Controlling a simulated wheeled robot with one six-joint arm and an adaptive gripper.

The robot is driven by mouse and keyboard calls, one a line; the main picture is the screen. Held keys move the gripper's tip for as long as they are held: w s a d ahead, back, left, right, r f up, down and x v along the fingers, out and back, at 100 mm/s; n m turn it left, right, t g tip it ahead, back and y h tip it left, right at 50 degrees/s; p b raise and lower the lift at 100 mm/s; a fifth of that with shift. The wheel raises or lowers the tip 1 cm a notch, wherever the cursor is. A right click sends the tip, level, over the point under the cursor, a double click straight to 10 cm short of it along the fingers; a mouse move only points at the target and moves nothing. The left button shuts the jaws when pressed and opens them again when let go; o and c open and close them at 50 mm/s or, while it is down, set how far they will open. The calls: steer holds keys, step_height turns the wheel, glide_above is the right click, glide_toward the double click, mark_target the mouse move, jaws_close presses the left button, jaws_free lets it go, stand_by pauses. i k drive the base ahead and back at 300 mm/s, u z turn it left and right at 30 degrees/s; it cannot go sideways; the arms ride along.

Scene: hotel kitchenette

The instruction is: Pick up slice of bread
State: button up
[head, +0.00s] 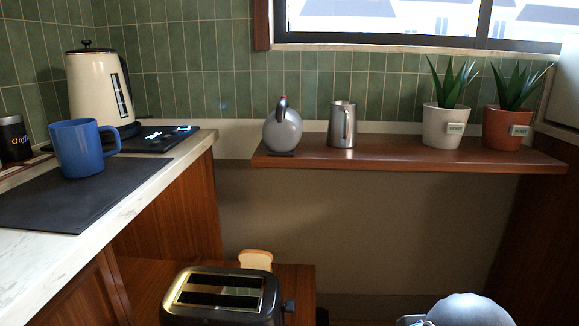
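A slice of bread (256,259) shows in the head view at the lower middle, just behind the toaster. It is pale with a brown crust along its top, and its lower part is hidden by the toaster. The dark toaster (222,297) with two slots stands on a low brown wooden surface (298,277). I cannot tell whether the bread touches the toaster. A rounded grey part at the bottom right edge seems to be part of my arm. My gripper is not in view.
A counter (136,206) at left holds a blue mug (77,148) on a dark mat (70,195), a cream kettle (98,90) and a coffee canister (13,139). A wooden shelf (400,155) carries a grey round pot (282,132), a metal pitcher (342,125) and two potted plants.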

mark_target(252, 259)
steer(key=z, duration=0.05)
steer(key=k, duration=0.5)
steer(key=z, duration=0.95)
steer(key=i, duration=0.95)
steer(key=u, duration=1.85)
